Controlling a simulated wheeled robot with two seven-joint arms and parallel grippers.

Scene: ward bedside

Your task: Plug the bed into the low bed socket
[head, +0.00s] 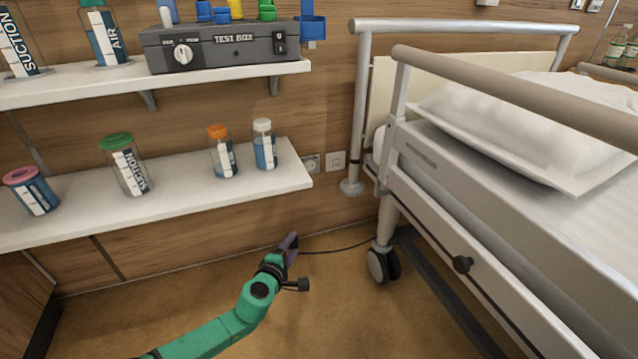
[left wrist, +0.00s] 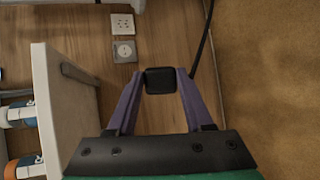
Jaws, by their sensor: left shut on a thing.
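My left gripper (head: 289,243) is low in front of the wood wall, below the lower shelf's right end. In the left wrist view its purple fingers are shut on a black plug (left wrist: 160,80). A dark cable (head: 335,250) runs from the gripper toward the bed's wheel; it also shows in the left wrist view (left wrist: 205,42). Two wall sockets sit side by side: a grey round-faced socket (head: 311,164) nearer the shelf, and a white socket with several holes (head: 336,161). Both show ahead of the plug, apart from it, in the left wrist view (left wrist: 124,51). My right gripper is not in view.
The lower shelf (head: 60,222) with several bottles juts out at the left. The bed (head: 470,215) with its rail and caster (head: 383,265) stands at the right. A grey test box (head: 225,45) is on the upper shelf. The floor between is clear.

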